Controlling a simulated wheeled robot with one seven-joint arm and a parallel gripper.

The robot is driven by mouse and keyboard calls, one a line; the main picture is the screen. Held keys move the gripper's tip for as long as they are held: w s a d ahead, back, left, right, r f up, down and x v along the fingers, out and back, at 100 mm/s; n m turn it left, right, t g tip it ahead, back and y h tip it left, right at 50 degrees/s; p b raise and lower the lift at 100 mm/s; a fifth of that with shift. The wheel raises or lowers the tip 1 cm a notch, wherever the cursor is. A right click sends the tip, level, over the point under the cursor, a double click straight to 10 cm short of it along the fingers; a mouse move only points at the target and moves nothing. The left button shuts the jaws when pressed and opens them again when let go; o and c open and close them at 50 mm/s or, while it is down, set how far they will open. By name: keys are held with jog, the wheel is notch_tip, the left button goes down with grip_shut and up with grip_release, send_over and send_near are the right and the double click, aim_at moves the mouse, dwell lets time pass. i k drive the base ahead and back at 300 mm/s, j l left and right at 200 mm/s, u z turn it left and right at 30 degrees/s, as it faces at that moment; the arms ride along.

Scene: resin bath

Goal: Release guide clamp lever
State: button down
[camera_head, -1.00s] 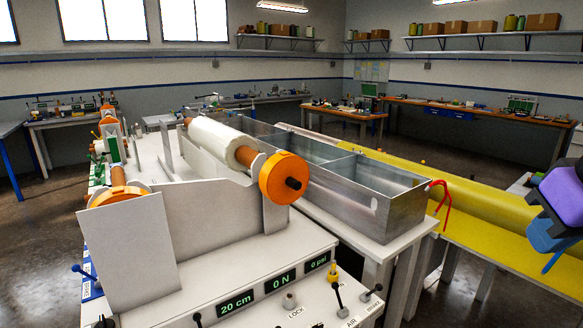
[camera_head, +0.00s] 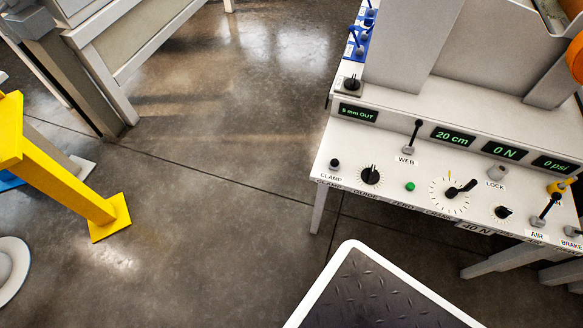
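The control panel (camera_head: 440,200) of the white machine fills the right of the view. Near its left end a small black knob (camera_head: 335,162) sits above the label CLAMP. Right of it is a larger black GUIDE dial (camera_head: 370,175). A black-tipped WEB lever (camera_head: 412,137) stands upright nearby. Blue levers (camera_head: 360,45) stand on a blue base at the upper left of the machine. I cannot tell which control is the guide clamp lever. My gripper is not in view.
Displays read 5 mm OUT (camera_head: 358,114), 20 cm (camera_head: 454,137), 0 N and 0 psi. AIR (camera_head: 544,212) and BRAKE levers stand at the far right. A yellow post (camera_head: 75,185) stands at left. Bare floor (camera_head: 215,190) lies between it and the machine.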

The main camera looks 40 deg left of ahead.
aim_at(334, 163)
jog(key=u, duration=1.25)
